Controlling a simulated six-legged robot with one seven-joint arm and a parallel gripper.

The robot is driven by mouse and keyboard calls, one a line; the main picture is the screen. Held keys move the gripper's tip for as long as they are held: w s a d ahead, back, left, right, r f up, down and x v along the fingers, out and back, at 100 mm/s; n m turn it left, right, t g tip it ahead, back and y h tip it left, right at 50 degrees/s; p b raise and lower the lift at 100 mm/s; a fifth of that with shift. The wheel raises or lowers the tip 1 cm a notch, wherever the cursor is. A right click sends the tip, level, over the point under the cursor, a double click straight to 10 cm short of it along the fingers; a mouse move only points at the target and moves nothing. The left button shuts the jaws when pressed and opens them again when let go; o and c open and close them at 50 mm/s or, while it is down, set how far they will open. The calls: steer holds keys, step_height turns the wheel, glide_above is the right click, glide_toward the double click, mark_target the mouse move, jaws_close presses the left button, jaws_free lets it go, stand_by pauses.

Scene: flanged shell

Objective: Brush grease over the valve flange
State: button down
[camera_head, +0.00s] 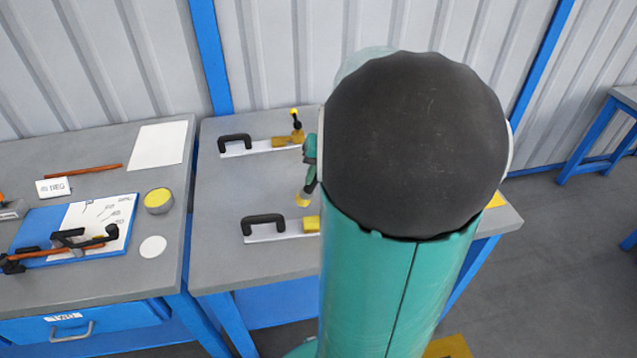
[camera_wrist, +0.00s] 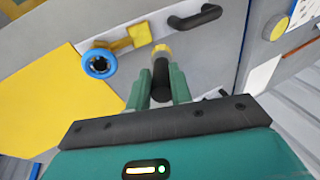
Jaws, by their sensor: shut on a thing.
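My gripper (camera_wrist: 161,88) is shut on a brush (camera_wrist: 160,72). The brush has a dark handle and a yellowish tip, which points away from the fingers. In the head view its tip (camera_head: 303,200) hangs above the middle table, beside my arm. A blue ring with a dark centre (camera_wrist: 100,63), apparently the valve flange, lies left of the brush in the wrist view, beside a yellow clamp arm (camera_wrist: 130,39). The brush tip looks apart from the ring. My arm hides the ring in the head view. A round tin with yellow contents (camera_head: 158,199), apparently grease, stands on the left table.
Two black handles, front (camera_head: 264,225) and rear (camera_head: 235,141), sit on pale bars on the middle table (camera_head: 225,190). A yellow sheet (camera_wrist: 60,95) lies left of the ring. The left table holds a blue board (camera_head: 32,232) and a white disc (camera_head: 152,246). A corrugated wall stands behind.

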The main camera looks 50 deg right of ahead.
steer(key=shift+r, duration=0.65)
steer(key=shift+r, duration=1.55)
